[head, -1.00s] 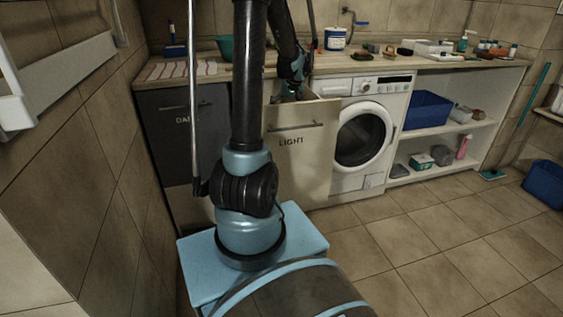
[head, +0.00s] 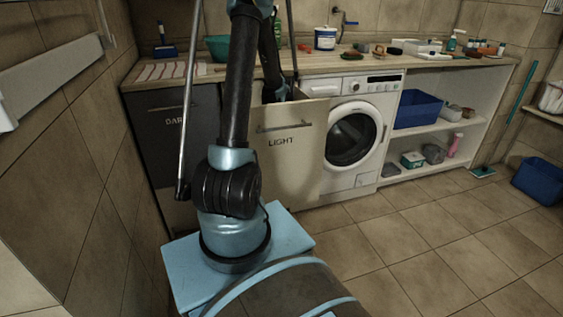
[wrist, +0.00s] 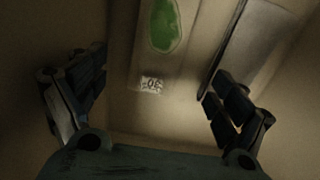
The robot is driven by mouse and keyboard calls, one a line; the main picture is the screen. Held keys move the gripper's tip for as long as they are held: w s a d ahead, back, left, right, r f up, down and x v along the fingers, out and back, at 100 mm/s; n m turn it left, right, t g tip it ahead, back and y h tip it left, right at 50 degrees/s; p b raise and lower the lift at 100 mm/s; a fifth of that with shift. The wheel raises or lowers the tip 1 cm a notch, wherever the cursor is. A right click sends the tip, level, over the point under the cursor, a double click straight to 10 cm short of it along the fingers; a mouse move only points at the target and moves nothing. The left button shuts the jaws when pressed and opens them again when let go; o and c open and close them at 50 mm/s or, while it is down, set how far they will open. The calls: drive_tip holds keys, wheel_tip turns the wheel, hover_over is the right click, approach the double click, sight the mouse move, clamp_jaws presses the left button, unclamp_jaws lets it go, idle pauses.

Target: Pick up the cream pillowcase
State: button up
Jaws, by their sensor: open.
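In the wrist view, a flat cream cloth (wrist: 185,75) lies inside the drawer below my gripper. It looks like the cream pillowcase. It bears a green patch and a small white tag with dark print that seems to read 30. My gripper (wrist: 158,88) is open, with one finger to each side of the tag and nothing between them. I cannot tell whether the fingers touch the cloth. In the head view my gripper is down in the open drawer marked LIGHT (head: 290,160), mostly hidden behind its front.
A greyish flat piece with a dark edge (wrist: 255,45) lies right of the cloth. The drawer walls are close around my gripper. A drawer marked DARK (head: 172,150) is shut at left. The washing machine (head: 352,140) stands at right, under the cluttered counter (head: 385,63).

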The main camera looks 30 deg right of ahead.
drive_tip(key=shift+d+f, duration=0.1)
drive_tip(key=shift+f, duration=4.6)
drive_tip(key=c, duration=1.3)
